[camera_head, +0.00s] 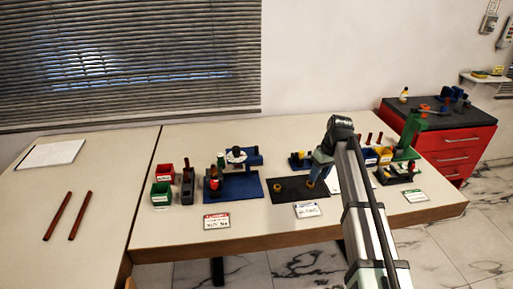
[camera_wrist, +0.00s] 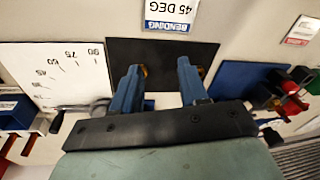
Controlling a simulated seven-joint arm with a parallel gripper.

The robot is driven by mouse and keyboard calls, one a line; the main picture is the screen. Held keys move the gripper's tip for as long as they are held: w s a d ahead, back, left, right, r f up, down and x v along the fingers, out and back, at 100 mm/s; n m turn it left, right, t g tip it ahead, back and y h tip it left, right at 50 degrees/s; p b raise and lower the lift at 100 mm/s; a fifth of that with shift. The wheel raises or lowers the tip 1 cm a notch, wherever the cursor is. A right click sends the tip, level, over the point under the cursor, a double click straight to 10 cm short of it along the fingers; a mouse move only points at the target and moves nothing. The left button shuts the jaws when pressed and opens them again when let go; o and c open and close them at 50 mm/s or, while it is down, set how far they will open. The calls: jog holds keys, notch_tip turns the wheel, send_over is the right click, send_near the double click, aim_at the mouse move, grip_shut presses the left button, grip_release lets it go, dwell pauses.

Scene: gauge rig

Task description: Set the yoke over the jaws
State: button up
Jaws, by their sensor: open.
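My gripper (camera_head: 316,172) is over the black mat (camera_head: 288,195) in the middle of the bench. In the wrist view its two blue fingers (camera_wrist: 158,72) are spread wide, with only bare black mat (camera_wrist: 155,54) between them. Small brass-coloured pieces show beside the fingertips, one (camera_head: 277,188) clear on the mat's left part in the head view. A blue fixture (camera_head: 247,156) and a dark upright with a red part (camera_head: 213,184) stand at the blue plate (camera_head: 243,190). I cannot tell which part is the yoke or which are the jaws.
Red (camera_head: 165,172) and green (camera_head: 161,194) bins stand left of the blue plate. A white angle-marked board (camera_wrist: 50,75) lies beside the black mat. A "45 DEG" bending card (camera_wrist: 170,14) lies at the mat's edge. Two red-brown rods (camera_head: 57,216) lie far left.

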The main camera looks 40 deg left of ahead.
aim_at(256, 147)
jog(key=s+a+r+n+y, duration=0.1)
jog(key=s+a+r+n, duration=0.15)
jog(key=a+r, duration=0.65)
jog(key=s+a+r+n+y, duration=0.1)
jog(key=a+r+n, duration=0.2)
jog(key=a+r, duration=0.6)
jog(key=shift+t, duration=0.3)
jog(key=x, duration=0.5)
jog(key=a+x, duration=0.1)
jog(key=x, duration=1)
jog(key=shift+a, duration=0.4)
grip_shut()
